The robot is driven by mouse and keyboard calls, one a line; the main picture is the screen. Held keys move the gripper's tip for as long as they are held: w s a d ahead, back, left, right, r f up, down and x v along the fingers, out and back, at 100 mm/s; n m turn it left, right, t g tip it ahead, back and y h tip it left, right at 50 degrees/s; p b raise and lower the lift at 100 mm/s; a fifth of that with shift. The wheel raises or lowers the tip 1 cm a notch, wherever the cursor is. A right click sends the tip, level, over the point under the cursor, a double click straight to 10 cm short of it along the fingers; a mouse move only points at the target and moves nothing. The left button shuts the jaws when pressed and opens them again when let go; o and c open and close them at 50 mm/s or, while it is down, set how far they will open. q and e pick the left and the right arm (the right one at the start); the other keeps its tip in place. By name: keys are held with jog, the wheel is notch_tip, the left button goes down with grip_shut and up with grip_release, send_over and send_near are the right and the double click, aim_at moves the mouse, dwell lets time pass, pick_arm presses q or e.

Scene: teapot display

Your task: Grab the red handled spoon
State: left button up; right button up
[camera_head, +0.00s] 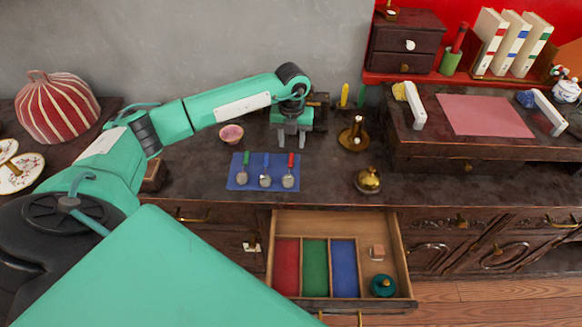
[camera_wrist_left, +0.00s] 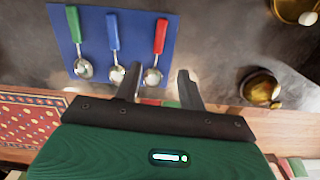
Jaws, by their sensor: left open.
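The red-handled spoon (camera_head: 290,162) lies on a blue mat (camera_head: 233,184) on the dark counter, rightmost of three spoons, its bowl toward me. The blue-handled spoon (camera_head: 265,180) is in the middle and the green-handled spoon (camera_head: 244,176) at the left. My left gripper (camera_head: 290,141) is open and empty, its fingers pointing down just behind the mat in the head view. In the left wrist view the red-handled spoon (camera_wrist_left: 161,37) lies beyond and between the open fingers (camera_wrist_left: 159,73), with its bowl near the fingertips. My right gripper is out of view.
An open drawer (camera_head: 335,221) with red, green and blue compartments juts out below the counter; a teal lidded object (camera_head: 383,286) sits in it.

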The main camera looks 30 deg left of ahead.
aim_at(290, 164)
pick_arm(q)
notch_tip(290, 164, down, 4)
jog(key=shift+w+r, duration=0.15)
jog(key=shift+r, duration=0.1)
jog(key=shift+s+a+f+p, duration=0.15)
jog(key=shift+f+p, duration=0.1)
jog(key=shift+f, duration=1.1)
jog(key=shift+s+d+f+p, duration=0.1)
jog(key=shift+s+f+p, duration=0.1)
jog(key=shift+f, duration=1.1)
grip_shut()
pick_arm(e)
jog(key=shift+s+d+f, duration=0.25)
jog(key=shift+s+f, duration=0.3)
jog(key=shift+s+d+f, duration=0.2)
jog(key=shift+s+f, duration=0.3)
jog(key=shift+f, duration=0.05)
